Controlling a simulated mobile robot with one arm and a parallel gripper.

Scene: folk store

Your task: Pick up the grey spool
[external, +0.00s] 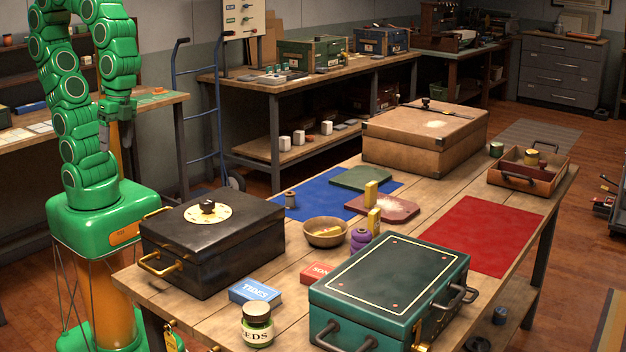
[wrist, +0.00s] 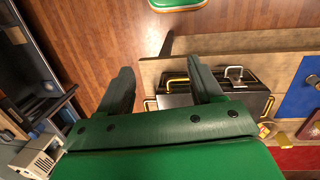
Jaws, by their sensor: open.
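The grey spool (external: 290,199) stands upright on the left part of the blue mat (external: 318,206), just behind the black case with the dial. My gripper (external: 118,112) is raised at the left, above my base and well away from the spool. In the wrist view my gripper (wrist: 160,68) is open, with nothing between its two dark green fingers.
A black case (external: 212,255), wooden bowl (external: 326,240), purple stacked piece (external: 360,239), yellow blocks (external: 371,194) and red-brown board (external: 386,213) surround the spool. A green case (external: 390,290) stands in front. The red mat (external: 478,234) is clear.

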